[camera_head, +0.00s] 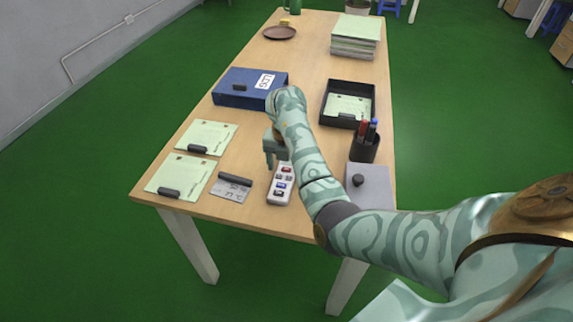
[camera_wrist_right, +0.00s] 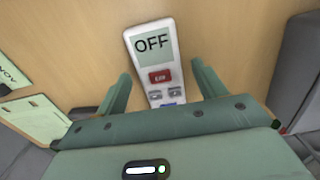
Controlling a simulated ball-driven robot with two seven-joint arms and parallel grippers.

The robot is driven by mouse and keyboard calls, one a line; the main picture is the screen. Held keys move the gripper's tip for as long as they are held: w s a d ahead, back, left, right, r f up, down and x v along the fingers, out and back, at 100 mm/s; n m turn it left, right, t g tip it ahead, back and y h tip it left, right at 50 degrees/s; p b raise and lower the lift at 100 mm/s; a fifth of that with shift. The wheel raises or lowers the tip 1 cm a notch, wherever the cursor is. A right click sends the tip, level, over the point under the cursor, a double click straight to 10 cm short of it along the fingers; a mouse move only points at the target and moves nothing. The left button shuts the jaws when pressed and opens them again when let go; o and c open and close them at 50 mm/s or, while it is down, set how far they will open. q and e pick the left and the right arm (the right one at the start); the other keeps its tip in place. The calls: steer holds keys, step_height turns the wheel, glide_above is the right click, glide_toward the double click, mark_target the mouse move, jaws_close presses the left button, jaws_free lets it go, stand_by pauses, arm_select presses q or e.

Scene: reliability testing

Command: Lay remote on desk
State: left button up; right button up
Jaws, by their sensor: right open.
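The remote (camera_head: 282,186), white with a screen and several coloured buttons, lies face up on the wooden desk (camera_head: 306,62) near its front edge. In the right wrist view the remote (camera_wrist_right: 155,60) shows "OFF" on its screen and a red button. My right gripper (camera_head: 273,158) is open at the far end of the remote in the head view. In the wrist view its two fingers (camera_wrist_right: 163,88) stand apart on either side of the remote with nothing clamped between them. The near end of the remote is hidden there by the gripper body. My left gripper is not in view.
A card (camera_head: 228,191) with a dark bar lies left of the remote, beside two clipped paper sheets (camera_head: 180,178). A blue binder (camera_head: 235,97), a black tray (camera_head: 326,105), a pen cup (camera_head: 364,150) and a grey box (camera_head: 372,192) stand around. Bare desk shows beyond the binder.

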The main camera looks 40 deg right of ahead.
mark_target(286, 168)
arm_select(q)
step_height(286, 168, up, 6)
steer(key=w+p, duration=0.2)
steer(key=p, duration=0.4)
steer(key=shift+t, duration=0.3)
arm_select(e)
step_height(286, 168, up, 12)
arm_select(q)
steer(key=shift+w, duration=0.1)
arm_select(e)
steer(key=shift+f, duration=0.15)
